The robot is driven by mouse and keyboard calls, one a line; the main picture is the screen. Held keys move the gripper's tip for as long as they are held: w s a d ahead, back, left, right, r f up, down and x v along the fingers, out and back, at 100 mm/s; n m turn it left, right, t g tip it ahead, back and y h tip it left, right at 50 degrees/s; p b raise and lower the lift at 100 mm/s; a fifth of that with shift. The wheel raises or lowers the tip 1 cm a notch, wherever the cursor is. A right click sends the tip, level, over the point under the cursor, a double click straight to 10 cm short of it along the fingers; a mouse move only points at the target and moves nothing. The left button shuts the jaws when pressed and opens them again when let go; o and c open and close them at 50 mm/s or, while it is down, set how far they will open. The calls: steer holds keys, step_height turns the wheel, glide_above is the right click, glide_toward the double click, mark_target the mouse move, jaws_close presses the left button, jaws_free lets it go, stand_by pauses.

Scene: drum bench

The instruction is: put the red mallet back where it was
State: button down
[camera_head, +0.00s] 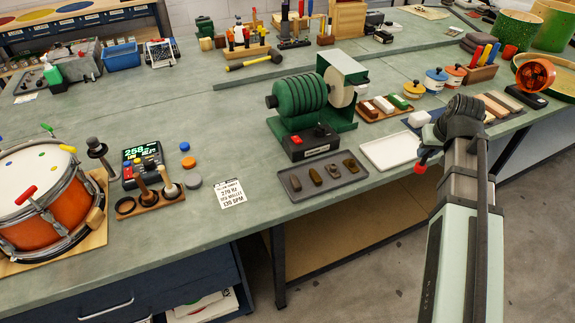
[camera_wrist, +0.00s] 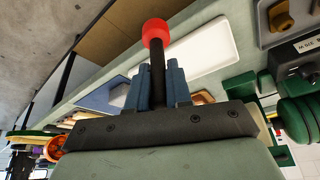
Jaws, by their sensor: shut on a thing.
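The red mallet has a round red head (camera_wrist: 155,33) and a dark handle (camera_wrist: 157,65). My gripper (camera_wrist: 158,80) is shut on the handle, with the red head sticking out beyond the fingertips. In the head view the red head (camera_head: 422,161) shows small beside my wrist, past the bench's front edge at the right; the fingers are mostly hidden there. A wooden mallet rack (camera_head: 151,202) stands on the bench at the left. It holds a brown-headed mallet (camera_head: 139,172) and a cream-headed mallet (camera_head: 165,174).
An orange drum (camera_head: 50,218), a tuner display (camera_head: 142,155) and a printed card (camera_head: 230,194) are near the rack. A green machine (camera_head: 300,100), a tray of dark blocks (camera_head: 291,183) and a white tray (camera_head: 388,152) lie between my gripper and the rack.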

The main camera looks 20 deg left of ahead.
steer(key=w+a+r+n, duration=0.1)
steer(key=a+r+n, duration=0.1)
steer(key=a+r, duration=0.5)
steer(key=s+a+f+n+g+y, duration=0.1)
steer(key=s+a+n, duration=0.15)
steer(key=a, duration=1.05)
steer(key=s+a+n, duration=0.1)
steer(key=s+a, duration=0.3)
steer(key=a, duration=0.9)
steer(key=s+a+f+n+g+y, duration=0.1)
steer(key=s+a+n, duration=0.15)
steer(key=a, duration=1.05)
steer(key=s+a+n+g, duration=0.1)
steer(key=s+a+n, duration=0.2)
steer(key=s+a, duration=1.45)
steer(key=s+a+r+n+g, duration=0.1)
steer(key=s+a+n, duration=0.1)
steer(key=s+a, duration=0.5)
steer(key=s+a+r+n, duration=0.1)
steer(key=s+a+n, duration=0.1)
steer(key=s+a, duration=0.5)
steer(key=shift+y, duration=0.4)
steer(key=shift+s+d+f, duration=0.4)
steer(key=shift+f, duration=1.2)
steer(key=shift+s+d+f, duration=0.35)
steer(key=shift+s+f, duration=0.05)
steer(key=shift+f, duration=1.2)
steer(key=shift+s+d+f, duration=0.4)
steer(key=shift+f, duration=1.2)
steer(key=shift+f, duration=0.1)
